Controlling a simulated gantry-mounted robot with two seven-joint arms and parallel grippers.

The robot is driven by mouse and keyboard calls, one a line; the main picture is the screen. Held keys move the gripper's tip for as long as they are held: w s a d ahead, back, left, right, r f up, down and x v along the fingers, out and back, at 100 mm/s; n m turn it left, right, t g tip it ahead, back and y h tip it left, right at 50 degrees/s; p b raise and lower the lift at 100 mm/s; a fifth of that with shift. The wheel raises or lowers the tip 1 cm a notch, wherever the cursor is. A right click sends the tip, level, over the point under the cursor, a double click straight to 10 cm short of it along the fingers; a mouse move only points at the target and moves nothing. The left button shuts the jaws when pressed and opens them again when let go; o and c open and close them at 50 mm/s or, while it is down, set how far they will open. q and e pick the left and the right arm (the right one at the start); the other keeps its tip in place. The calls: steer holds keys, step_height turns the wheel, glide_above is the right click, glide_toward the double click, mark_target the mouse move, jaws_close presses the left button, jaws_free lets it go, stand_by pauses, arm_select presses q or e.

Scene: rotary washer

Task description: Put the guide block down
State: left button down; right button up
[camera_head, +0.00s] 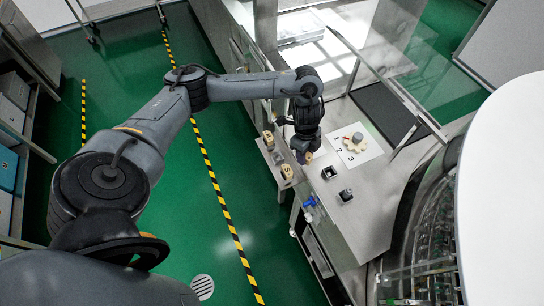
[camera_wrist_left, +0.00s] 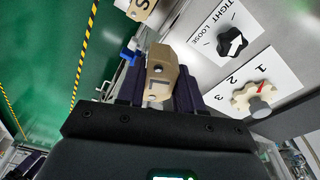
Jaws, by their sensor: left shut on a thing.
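The guide block is a tan block with dark holes, held between the two dark fingers of my left gripper (camera_head: 306,148). In the left wrist view the guide block (camera_wrist_left: 161,68) stands out beyond the fingertips. In the head view only a small tan part of it (camera_head: 309,157) shows below the gripper, by the left edge of the steel table (camera_head: 372,215). I cannot tell how high it is above the surface. More tan blocks (camera_head: 287,171) sit on a small side shelf to the left.
A white plate (camera_head: 368,153) with a dial numbered 1 to 3 lies right of the gripper. A black knob (camera_wrist_left: 233,42) is marked TIGHT and LOOSE.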

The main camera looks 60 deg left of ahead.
arm_select(q)
steer(key=s+a+f, duration=0.1)
steer(key=a+f, duration=0.1)
steer(key=a, duration=0.1)
steer(key=s+a+f+b, duration=0.1)
steer(key=s+a+f, duration=0.1)
steer(key=a+f, duration=0.1)
steer(key=s+a+f+b, duration=0.1)
steer(key=a+f, duration=0.1)
steer(key=a, duration=0.3)
steer(key=shift+s+f, duration=0.15)
steer(key=shift+s, duration=0.05)
steer(key=shift+f+b, duration=0.35)
steer(key=shift+f, duration=1.7)
steer(key=shift+f, duration=0.1)
steer(key=c, duration=0.7)
jaws_free()
steer(key=shift+c, duration=0.2)
